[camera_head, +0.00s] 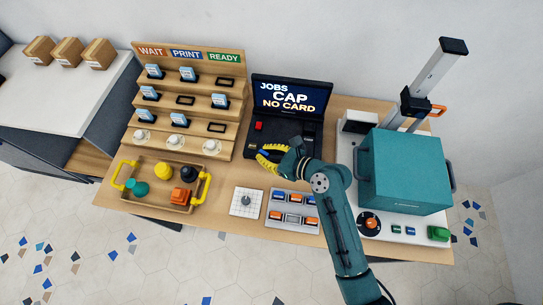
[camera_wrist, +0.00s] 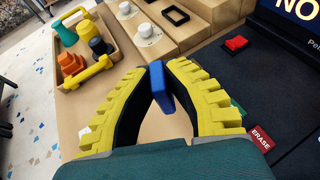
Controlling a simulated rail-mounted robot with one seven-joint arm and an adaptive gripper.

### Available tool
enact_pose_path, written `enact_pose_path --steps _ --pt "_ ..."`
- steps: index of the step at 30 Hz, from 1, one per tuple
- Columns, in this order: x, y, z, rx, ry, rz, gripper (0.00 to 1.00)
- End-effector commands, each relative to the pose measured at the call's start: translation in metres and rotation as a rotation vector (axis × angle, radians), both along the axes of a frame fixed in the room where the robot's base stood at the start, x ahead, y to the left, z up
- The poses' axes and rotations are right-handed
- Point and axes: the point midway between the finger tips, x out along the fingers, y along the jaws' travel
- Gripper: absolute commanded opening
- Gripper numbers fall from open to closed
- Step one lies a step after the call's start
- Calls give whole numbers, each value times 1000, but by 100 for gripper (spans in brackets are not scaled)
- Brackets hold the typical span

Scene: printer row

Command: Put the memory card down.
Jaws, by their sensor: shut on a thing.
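A small blue memory card (camera_wrist: 158,86) stands between the yellow ribbed fingers of my gripper (camera_wrist: 154,76) in the wrist view. The fingers are shut on it near their tips. In the head view my gripper (camera_head: 268,155) is at the front left of the black console (camera_head: 290,130), and only a little blue of the card shows there. The console's screen (camera_head: 290,96) reads "JOBS CAP NO CARD". I cannot tell whether the card touches the surface beneath it.
The stepped WAIT, PRINT, READY rack (camera_head: 190,100) stands left of the console. A wooden tray (camera_head: 150,203) with yellow handles holds several coloured parts. A white grid pad (camera_head: 246,202) and a switch panel (camera_head: 293,210) lie in front. The teal-boxed printer (camera_head: 405,170) stands at right.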

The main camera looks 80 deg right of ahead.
Motion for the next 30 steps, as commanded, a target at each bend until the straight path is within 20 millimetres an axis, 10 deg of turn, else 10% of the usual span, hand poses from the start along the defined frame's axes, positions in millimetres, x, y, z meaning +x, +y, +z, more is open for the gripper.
enact_pose_path --steps 13,24,25,30 --pt "0 1 -85 2 0 1 0" --pt "1 1 -89 2 0 2 0" --pt "1 1 -88 2 0 2 18" --pt "1 1 -88 2 0 2 21"
